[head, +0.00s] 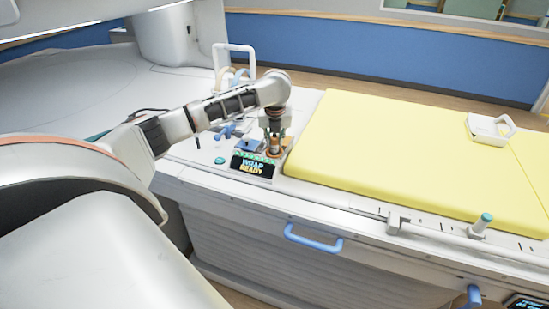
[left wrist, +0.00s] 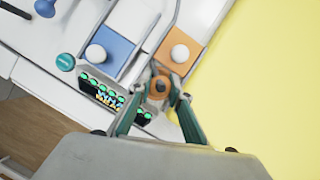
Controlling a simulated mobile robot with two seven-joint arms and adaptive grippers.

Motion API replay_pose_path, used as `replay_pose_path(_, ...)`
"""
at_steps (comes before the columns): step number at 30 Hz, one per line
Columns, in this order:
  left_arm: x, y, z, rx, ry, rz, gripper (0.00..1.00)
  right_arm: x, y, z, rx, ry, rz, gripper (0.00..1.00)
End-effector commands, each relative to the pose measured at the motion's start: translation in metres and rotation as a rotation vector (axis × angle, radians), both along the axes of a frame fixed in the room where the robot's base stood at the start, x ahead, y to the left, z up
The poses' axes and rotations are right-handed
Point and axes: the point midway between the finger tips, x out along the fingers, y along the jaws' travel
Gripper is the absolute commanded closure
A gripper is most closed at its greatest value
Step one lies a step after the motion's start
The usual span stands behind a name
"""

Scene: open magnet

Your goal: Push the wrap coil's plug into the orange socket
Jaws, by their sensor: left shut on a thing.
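My left gripper (head: 275,132) points down over the panel at the near end of the bed. In the left wrist view its fingers (left wrist: 160,98) are shut on a grey plug with an orange ring (left wrist: 160,87). The orange socket (left wrist: 186,34) is an orange block with a white round knob on it, just beyond the plug. The plug overlaps its near edge in the picture; I cannot tell whether it is inside the socket or above it. The orange part under the gripper also shows in the head view (head: 274,146). My right gripper is not in view.
A blue block (left wrist: 112,43) with a white knob is left of the orange one. A white frame (head: 235,46) stands behind.

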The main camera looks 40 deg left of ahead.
Motion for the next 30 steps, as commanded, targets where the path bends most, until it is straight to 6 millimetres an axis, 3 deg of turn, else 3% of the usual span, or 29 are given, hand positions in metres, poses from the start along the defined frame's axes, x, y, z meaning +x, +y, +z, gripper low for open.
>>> replay_pose_path(2, 0.000, 0.000, 0.000, 0.000, 0.000, 0.000, 1.00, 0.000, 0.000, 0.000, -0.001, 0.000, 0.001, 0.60)
replay_pose_path(3, 0.000, 0.000, 0.000, 0.001, -0.001, 0.000, 0.71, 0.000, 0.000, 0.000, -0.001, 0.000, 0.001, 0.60)
replay_pose_path(4, 0.000, 0.000, 0.000, 0.001, -0.001, 0.000, 0.63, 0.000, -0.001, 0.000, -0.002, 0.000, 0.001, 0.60)
replay_pose_path(5, 0.000, 0.000, 0.000, 0.001, -0.001, 0.000, 0.62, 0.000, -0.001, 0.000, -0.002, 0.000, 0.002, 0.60)
replay_pose_path(17, -0.001, -0.001, 0.005, 0.001, 0.000, -0.001, 0.62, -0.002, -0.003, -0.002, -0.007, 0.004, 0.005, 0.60)
replay_pose_path(20, -0.004, -0.004, 0.015, 0.001, -0.002, -0.001, 0.62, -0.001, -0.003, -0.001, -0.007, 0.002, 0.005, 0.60)
replay_pose_path(30, -0.024, -0.023, 0.077, 0.002, -0.004, -0.003, 0.62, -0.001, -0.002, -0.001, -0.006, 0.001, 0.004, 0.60)
